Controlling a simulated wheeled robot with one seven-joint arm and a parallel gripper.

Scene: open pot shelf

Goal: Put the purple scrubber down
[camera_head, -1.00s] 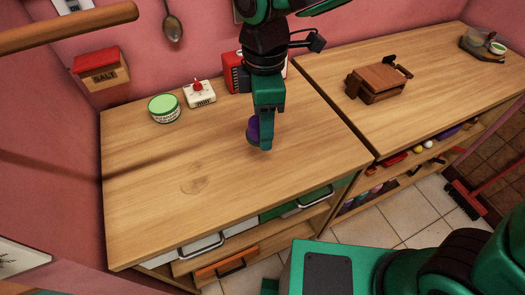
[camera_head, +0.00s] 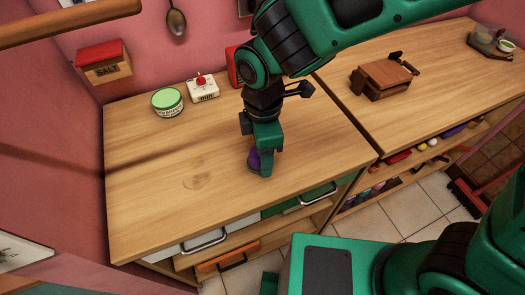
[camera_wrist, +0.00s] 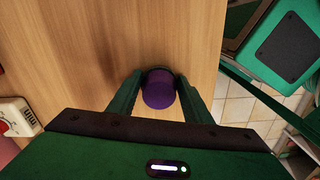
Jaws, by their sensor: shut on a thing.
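The purple scrubber (camera_head: 253,160) is a small rounded purple thing, partly hidden by my gripper in the head view. A dark part shows at the scrubber's far edge. Its lower end is at or very close to the counter top; I cannot tell whether it touches.
A green-lidded tub (camera_head: 167,102), a white timer with a red knob (camera_head: 203,88) and a red box (camera_head: 233,66) stand along the back. A wooden box (camera_head: 383,80) is on the right counter. The left counter's front and left areas are clear.

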